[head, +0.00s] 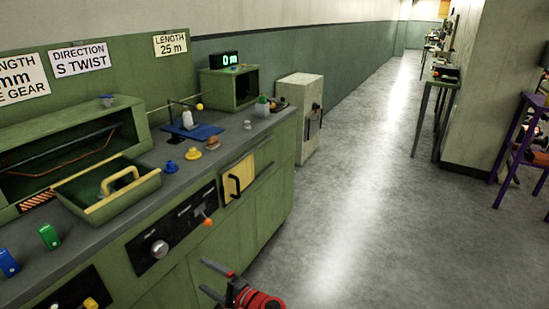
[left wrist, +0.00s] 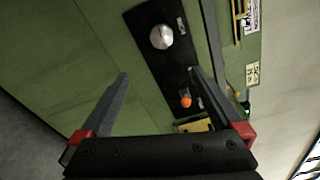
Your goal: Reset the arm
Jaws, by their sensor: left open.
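My left gripper (head: 203,275) shows at the bottom of the head view, in front of the green machine bench, with its red wrist part at the frame edge. Its two fingers are spread apart with nothing between them. In the left wrist view the open fingers (left wrist: 158,76) point toward the bench front. The black control panel (head: 173,234) lies beyond them, with a silver knob (left wrist: 161,37) and an orange-tipped lever (left wrist: 186,101). My right gripper is not in view.
The green bench (head: 262,190) fills the left side, with a tilted green tray (head: 135,196), a blue pad (head: 200,131) and small coloured parts on top. A beige cabinet (head: 298,90) stands past its end. The grey aisle floor (head: 370,200) is clear; a purple frame (head: 515,160) stands at right.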

